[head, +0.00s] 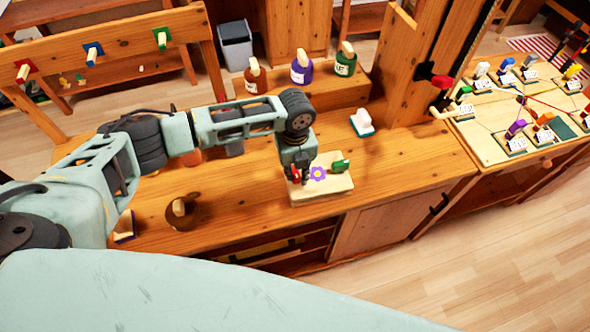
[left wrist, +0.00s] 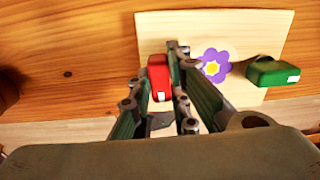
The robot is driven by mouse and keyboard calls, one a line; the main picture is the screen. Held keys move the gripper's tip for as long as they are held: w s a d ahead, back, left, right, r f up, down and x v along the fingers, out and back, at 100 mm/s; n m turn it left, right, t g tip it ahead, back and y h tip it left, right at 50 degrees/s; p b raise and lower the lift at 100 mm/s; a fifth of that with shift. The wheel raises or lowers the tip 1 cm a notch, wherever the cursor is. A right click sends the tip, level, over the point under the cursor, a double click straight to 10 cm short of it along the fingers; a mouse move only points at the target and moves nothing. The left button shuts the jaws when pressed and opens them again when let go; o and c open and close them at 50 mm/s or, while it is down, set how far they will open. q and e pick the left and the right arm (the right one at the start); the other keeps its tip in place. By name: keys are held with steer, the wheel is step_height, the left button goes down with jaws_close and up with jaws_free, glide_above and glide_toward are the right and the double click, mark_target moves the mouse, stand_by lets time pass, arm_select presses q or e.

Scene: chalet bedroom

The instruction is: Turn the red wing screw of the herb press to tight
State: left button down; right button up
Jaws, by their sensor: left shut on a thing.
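The herb press is a pale wooden board (head: 333,191) on the wooden bench, with a purple flower on it (head: 318,173). Its red wing screw (head: 295,174) is at the board's left side, partly hidden by my gripper. In the left wrist view the red wing screw (left wrist: 159,77) sits between the fingers of my left gripper (left wrist: 171,65), which is shut on it from above. A green wing screw (head: 340,166) is at the board's right side, apart from the gripper; it also shows in the left wrist view (left wrist: 273,73). My right gripper is not in view.
Brown, purple (head: 302,72) and green bottles stand on a raised shelf behind. A white-topped block (head: 362,123) lies behind the board to the right. A round brown pot (head: 182,213) stands at the front left. The bench right of the board is clear.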

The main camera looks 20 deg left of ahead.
mark_target(295, 171)
arm_select(q)
steer(key=shift+w+d+r+m, duration=0.1)
steer(key=shift+m, duration=0.4)
steer(key=c, duration=1.6)
jaws_free()
steer(key=shift+c, duration=0.2)
step_height(295, 171, up, 12)
